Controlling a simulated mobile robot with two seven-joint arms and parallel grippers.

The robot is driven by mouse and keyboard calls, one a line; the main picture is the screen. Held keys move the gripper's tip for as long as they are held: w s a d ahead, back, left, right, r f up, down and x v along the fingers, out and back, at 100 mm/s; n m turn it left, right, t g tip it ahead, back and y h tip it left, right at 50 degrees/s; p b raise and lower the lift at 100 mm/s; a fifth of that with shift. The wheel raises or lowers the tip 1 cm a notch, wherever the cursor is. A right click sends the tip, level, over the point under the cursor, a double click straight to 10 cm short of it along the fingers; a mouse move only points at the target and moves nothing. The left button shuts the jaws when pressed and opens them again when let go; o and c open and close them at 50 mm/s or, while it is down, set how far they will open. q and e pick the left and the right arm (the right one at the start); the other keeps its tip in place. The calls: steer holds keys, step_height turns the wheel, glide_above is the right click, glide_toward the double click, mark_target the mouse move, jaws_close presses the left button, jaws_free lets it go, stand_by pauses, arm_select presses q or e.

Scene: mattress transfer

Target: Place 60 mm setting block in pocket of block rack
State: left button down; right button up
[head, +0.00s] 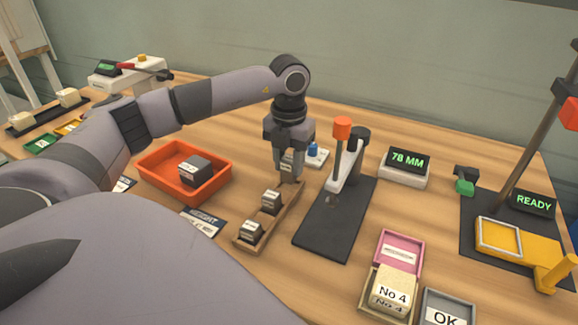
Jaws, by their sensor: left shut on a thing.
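My left gripper (289,176) points straight down at the far end of the wooden block rack (265,228). It is shut on a small dark block with a pale label (287,168), mostly hidden between the fingers. The held block is over or in the far pocket; I cannot tell whether it touches the rack. Two similar labelled blocks sit in the rack, one in the middle (271,200) and one at the near end (250,232). Their labels are too small to read. My right gripper is not in view.
An orange tray (222,192) holding a larger dark block (195,169) lies left of the rack. A gauge stand on a black base (330,228) is close on the right, with a "78 MM" display (406,161) beyond. Pink (398,252) and "No 4" boxes are nearer.

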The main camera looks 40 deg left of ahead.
mark_target(289, 158)
arm_select(q)
step_height(289, 158, down, 2)
steer(key=shift+f, duration=0.2)
steer(key=shift+f, duration=0.2)
steer(key=c, duration=0.7)
jaws_free()
steer(key=shift+r, duration=0.5)
step_height(289, 158, up, 12)
steer(key=shift+f, duration=0.25)
